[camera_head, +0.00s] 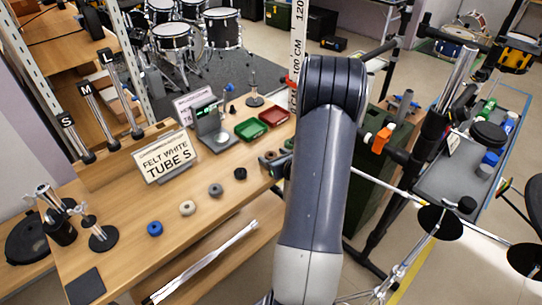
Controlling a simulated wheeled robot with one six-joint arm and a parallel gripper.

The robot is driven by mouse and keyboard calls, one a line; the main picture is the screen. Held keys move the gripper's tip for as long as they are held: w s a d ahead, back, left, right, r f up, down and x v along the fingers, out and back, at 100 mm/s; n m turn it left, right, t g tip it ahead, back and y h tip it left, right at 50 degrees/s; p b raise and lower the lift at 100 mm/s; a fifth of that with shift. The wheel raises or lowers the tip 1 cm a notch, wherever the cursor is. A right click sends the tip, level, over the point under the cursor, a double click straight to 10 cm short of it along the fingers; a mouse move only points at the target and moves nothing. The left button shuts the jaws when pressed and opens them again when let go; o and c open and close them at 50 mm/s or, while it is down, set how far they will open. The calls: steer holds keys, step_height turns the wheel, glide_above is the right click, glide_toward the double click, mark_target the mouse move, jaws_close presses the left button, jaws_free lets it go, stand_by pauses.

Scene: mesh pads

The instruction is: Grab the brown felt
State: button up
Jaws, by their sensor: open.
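A row of small felt rings lies along the front of the wooden bench (130,215). From left to right they are a blue ring (155,228), a cream ring (187,208), a grey ring (215,190) and a black ring (240,173). At the right end of this row, a small brownish shape that looks like the brown felt (268,156) shows only in part. My gripper (276,164) is there, open, low over the bench and mostly hidden behind my arm. I cannot tell whether its fingers are around the felt or touching it.
A scale with a green display (212,125), a green tray (251,129) and a red tray (274,117) stand farther back. Metal stands (101,236) are at the left. A grey cart (455,180) is at the right.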

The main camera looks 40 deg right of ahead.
steer(key=shift+w+f, duration=0.1)
steer(key=shift+w, duration=0.1)
steer(key=shift+c, duration=0.5)
steer(key=c, duration=1)
steer(key=shift+o, duration=0.2)
